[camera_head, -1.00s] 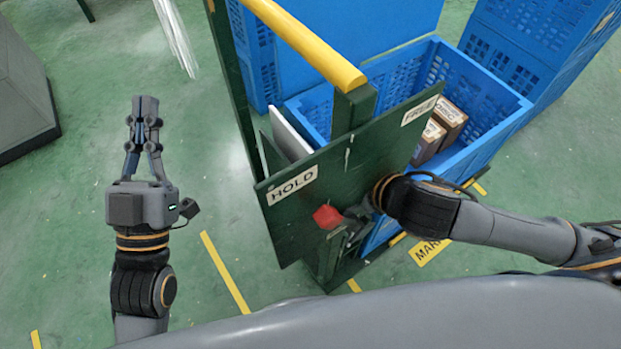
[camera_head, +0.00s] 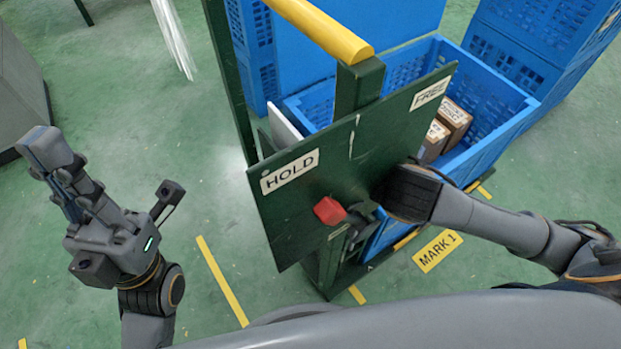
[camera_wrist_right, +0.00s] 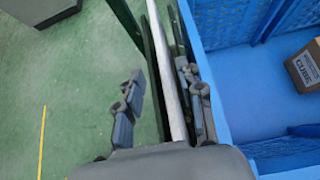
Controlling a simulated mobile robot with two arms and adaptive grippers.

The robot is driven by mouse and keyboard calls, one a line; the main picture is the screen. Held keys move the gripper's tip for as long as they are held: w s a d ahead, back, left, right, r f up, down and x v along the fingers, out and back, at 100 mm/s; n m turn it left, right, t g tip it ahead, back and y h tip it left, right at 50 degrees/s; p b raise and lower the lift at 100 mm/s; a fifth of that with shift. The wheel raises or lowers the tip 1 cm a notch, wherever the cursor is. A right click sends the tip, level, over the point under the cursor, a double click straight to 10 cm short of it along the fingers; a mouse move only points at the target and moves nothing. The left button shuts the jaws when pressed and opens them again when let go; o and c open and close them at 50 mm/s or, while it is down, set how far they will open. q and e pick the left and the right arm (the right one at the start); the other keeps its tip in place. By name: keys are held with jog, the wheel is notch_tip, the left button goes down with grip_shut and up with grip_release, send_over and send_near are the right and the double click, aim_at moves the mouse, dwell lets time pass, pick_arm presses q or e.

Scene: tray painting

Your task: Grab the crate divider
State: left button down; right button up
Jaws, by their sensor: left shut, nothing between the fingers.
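The crate divider looks to be the thin pale panel (camera_head: 284,130) standing upright at the left side of the blue crate, mostly hidden behind the green board. In the right wrist view a pale grey panel (camera_wrist_right: 169,75) runs edge-on between the fingers of my right gripper (camera_wrist_right: 160,105). That gripper is open, with its left finger clearly apart from the panel and its right finger close to it. Whether the right finger touches cannot be told. In the head view the right gripper's fingers are hidden by the green board. My left gripper (camera_head: 48,155) is shut and empty over the floor at left.
The green board (camera_head: 300,222), with HOLD and FREE labels and a red knob (camera_head: 329,211), stands in front of the crate (camera_head: 505,130). Brown boxes (camera_head: 455,118) lie inside it. A yellow-topped rail (camera_head: 320,28) rises behind the board. Open floor lies at left.

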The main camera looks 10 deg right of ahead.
aim_at(314, 153)
jog(key=b+x, duration=0.2)
jog(key=x, duration=0.2)
jog(key=shift+s+d+f, duration=0.1)
jog(key=shift+d+f, duration=0.05)
jog(key=shift+w+f+b, duration=0.25)
jog(key=shift+w+b, duration=0.15)
jog(key=shift+w, duration=0.1)
grip_shut()
jog(key=shift+r, duration=0.1)
